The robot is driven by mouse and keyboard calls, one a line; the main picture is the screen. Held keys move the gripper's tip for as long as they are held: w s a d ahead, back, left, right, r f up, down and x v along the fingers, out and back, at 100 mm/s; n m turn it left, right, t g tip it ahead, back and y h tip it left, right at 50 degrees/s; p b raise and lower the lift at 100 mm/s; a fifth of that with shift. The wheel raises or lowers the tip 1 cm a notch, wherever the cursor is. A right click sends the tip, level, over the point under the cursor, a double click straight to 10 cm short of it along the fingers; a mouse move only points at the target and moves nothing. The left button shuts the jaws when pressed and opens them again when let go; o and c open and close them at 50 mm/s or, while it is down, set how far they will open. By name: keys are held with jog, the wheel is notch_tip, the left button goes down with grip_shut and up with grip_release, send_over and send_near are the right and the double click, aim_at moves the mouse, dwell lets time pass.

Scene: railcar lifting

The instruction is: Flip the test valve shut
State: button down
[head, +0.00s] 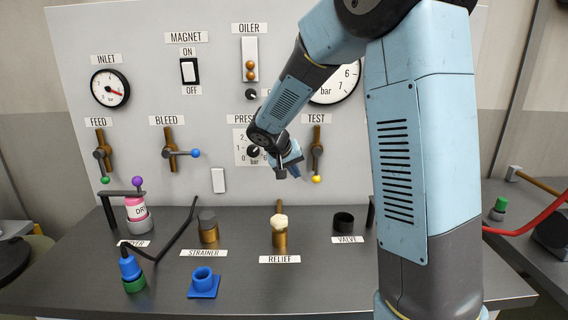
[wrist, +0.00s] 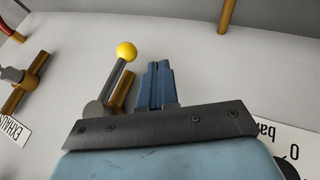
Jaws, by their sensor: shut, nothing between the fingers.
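The test valve (head: 317,148) is on the panel under the TEST label, with a brown vertical pipe. Its lever hangs down along the pipe and ends in a yellow knob (head: 316,179). In the wrist view the grey lever (wrist: 115,84) runs up to the yellow knob (wrist: 126,51), with the brown pipe just behind it. My gripper (head: 299,171) is close to the panel, left of the lever. In the wrist view its blue fingers (wrist: 155,70) are together and empty, beside the lever with a small gap. Contact with the panel cannot be told.
The pressure dial (head: 247,146) is left of my gripper, partly hidden by my arm. The bleed valve (head: 170,151) with a blue knob is farther left. Below, the bench holds the relief fitting (head: 280,235) and a black valve cup (head: 344,222).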

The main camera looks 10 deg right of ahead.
aim_at(317, 166)
jog(key=shift+w+d+f, duration=0.1)
jog(key=shift+d, duration=1)
jog(key=shift+d+f, duration=0.1)
jog(key=shift+d, duration=0.95)
